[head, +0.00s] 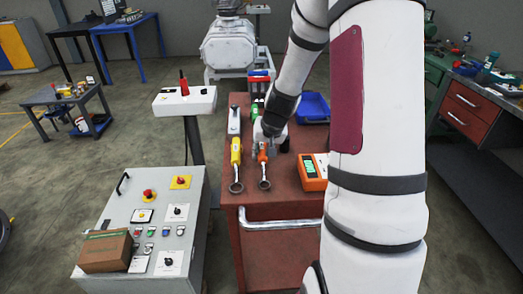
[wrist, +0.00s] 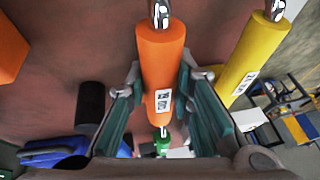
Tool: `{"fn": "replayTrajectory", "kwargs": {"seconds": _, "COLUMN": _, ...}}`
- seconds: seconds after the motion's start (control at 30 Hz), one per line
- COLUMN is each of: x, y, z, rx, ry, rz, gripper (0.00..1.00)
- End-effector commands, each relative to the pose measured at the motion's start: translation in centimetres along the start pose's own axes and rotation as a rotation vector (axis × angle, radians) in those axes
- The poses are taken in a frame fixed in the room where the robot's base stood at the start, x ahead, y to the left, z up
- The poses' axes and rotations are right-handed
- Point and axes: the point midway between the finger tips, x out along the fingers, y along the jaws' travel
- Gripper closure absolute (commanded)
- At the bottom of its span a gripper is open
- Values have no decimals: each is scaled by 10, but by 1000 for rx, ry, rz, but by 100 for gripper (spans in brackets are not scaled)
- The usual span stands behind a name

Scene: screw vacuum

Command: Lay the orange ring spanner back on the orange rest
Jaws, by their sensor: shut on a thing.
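The orange ring spanner (head: 263,158) has an orange handle and a metal ring end that points toward the front edge of the red bench. My gripper (head: 268,135) is at the far end of its handle. In the wrist view the orange handle (wrist: 162,60) runs between the two teal finger pads of my gripper (wrist: 163,95), which is shut on it. I cannot tell whether the spanner is touching the bench top or held just above it. I cannot make out the orange rest in either view.
A yellow spanner (head: 236,152) lies parallel, close on the left; its handle also shows in the wrist view (wrist: 252,58). An orange meter (head: 312,172) is on the right. A blue tray (head: 314,108) and a green object (head: 255,108) are farther back.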

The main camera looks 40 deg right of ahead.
Motion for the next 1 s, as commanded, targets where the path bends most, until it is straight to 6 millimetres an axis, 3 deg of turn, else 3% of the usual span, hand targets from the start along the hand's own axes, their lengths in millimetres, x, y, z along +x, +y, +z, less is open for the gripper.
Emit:
{"fn": "replayTrajectory", "kwargs": {"seconds": 0.77, "x": 3, "y": 1, "z": 1, "rx": 0, "ry": 1, "rz": 0, "gripper": 100}}
{"fn": "replayTrajectory", "kwargs": {"seconds": 0.8, "x": 3, "y": 1, "z": 1, "rx": 0, "ry": 1, "rz": 0, "gripper": 74}}
{"fn": "replayTrajectory", "kwargs": {"seconds": 0.87, "x": 3, "y": 1, "z": 1, "rx": 0, "ry": 1, "rz": 0, "gripper": 60}}
{"fn": "replayTrajectory", "kwargs": {"seconds": 0.9, "x": 3, "y": 1, "z": 1, "rx": 0, "ry": 1, "rz": 0, "gripper": 55}}
{"fn": "replayTrajectory", "kwargs": {"seconds": 1.0, "x": 3, "y": 1, "z": 1, "rx": 0, "ry": 0, "rz": 0, "gripper": 55}}
